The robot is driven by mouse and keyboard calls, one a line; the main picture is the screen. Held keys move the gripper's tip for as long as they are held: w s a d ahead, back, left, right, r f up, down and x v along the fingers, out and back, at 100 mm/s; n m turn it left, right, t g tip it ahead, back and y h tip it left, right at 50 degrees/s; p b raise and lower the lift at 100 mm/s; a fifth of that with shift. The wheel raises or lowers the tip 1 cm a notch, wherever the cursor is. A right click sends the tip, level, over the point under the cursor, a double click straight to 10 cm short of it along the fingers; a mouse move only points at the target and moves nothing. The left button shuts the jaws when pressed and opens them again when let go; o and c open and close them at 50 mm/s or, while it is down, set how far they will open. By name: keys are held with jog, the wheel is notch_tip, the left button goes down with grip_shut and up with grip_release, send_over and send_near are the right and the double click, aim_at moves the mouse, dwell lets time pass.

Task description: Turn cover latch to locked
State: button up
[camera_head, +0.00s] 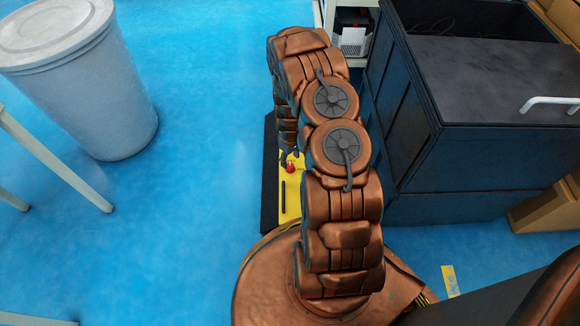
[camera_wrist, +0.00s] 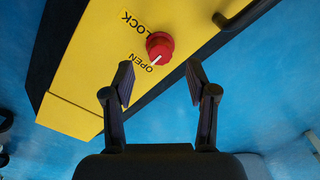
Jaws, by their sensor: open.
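The cover latch is a round red knob (camera_wrist: 159,46) with a white pointer line on a yellow cover (camera_wrist: 85,62) in the wrist view. Labels LOCK (camera_wrist: 134,21) and OPEN (camera_wrist: 141,61) are printed beside it. The pointer line is directed toward OPEN. My gripper (camera_wrist: 160,78) is open and empty, with the knob just beyond its fingertips and roughly midway between them. No contact with the knob shows. In the head view, the red knob (camera_head: 290,168) is small and partly hidden by my arm.
A dark cabinet (camera_head: 480,90) with a white handle stands right of my arm. A pale round bin (camera_head: 85,90) stands on the blue floor at left. A black edge borders the yellow cover. The floor between bin and cover is clear.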

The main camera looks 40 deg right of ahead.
aim_at(290, 166)
notch_tip(290, 166, down, 5)
jog(key=shift+b, duration=0.65)
jog(key=shift+c, duration=0.2)
grip_shut()
